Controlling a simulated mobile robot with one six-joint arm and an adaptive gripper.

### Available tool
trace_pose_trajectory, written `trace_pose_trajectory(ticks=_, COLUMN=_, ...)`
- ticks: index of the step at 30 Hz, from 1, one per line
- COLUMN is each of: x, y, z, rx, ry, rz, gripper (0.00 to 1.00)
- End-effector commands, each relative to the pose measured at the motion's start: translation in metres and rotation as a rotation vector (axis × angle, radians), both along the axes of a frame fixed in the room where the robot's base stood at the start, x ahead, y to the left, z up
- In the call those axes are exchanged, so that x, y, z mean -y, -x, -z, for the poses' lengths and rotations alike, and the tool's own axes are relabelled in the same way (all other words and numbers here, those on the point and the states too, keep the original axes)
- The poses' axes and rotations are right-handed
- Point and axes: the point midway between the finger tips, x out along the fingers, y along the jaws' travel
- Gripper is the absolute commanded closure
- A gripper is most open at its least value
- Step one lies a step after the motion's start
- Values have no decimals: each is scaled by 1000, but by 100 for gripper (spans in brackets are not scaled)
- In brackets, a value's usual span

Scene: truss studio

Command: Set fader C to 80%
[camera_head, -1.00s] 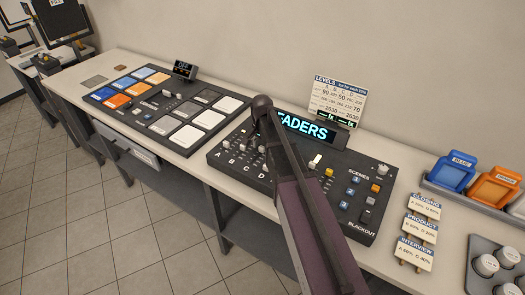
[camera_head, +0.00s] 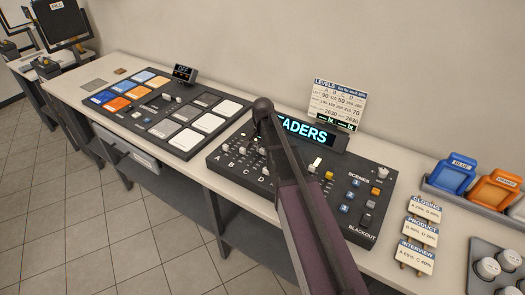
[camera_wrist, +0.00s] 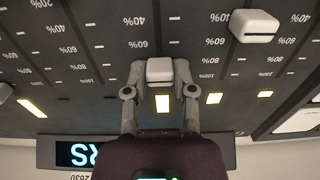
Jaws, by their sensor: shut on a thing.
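The fader console (camera_head: 215,163) is a dark panel on the bench, with slots lettered A, B, C and D at its front edge. White fader caps (camera_head: 226,148) show on it left of my arm. In the wrist view, upside down, my gripper (camera_wrist: 160,80) is shut on a white fader cap (camera_wrist: 160,69). That cap sits past the 60% mark, near the 80% to 100% end. Its letter and its own 80% mark are not visible there. Another white cap (camera_wrist: 255,25) stands at a lower setting to the right. My arm hides my gripper in the head view.
A lit FADERS display (camera_head: 307,130) and a LEVELS card (camera_head: 338,102) stand behind the console. A button panel (camera_head: 165,113) lies to the left. Label cards (camera_head: 416,258) and coloured trays (camera_head: 454,173) are to the right. Yellow lights (camera_wrist: 214,98) line the far slot ends.

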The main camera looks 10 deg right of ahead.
Motion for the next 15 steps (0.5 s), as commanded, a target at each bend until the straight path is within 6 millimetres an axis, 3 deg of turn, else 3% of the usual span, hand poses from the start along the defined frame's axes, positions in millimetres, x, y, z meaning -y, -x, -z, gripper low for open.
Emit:
trace_pose_trajectory(ticks=5, x=0, y=1, z=0, rx=-2, ry=1, rz=0, gripper=100)
trace_pose_trajectory(ticks=6, x=0, y=1, z=0, rx=-3, ry=0, rz=0, gripper=63)
trace_pose_trajectory(ticks=9, x=0, y=1, z=0, rx=-3, ry=0, rz=0, gripper=33)
trace_pose_trajectory(ticks=15, x=-1, y=1, z=0, rx=-1, ry=0, rz=0, gripper=31)
